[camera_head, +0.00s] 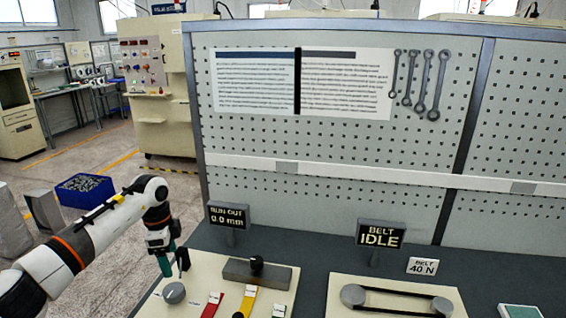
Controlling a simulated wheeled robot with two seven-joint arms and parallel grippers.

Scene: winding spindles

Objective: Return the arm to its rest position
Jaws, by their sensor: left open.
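My left arm comes in from the left, and my left gripper (166,266) points down with its teal fingers at the left edge of the bench. It is open, and I see nothing held in it. It is just behind and left of a grey knob (174,293) on a cream panel (146,307). A small black lever stands close beside the fingers; I cannot tell whether they touch. A grey block (236,272) with a black knob on top lies to the right of the gripper. My right gripper is not in view.
Red and yellow strips lie on the cream panel. A belt (395,292) runs around two grey pulleys. Signs read "RUN OUT 0.0 mm" (228,215), "BELT IDLE" (381,234) and "BELT 40 N" (422,266). A pegboard (330,145) closes the back. A blue bin (85,189) stands on the floor.

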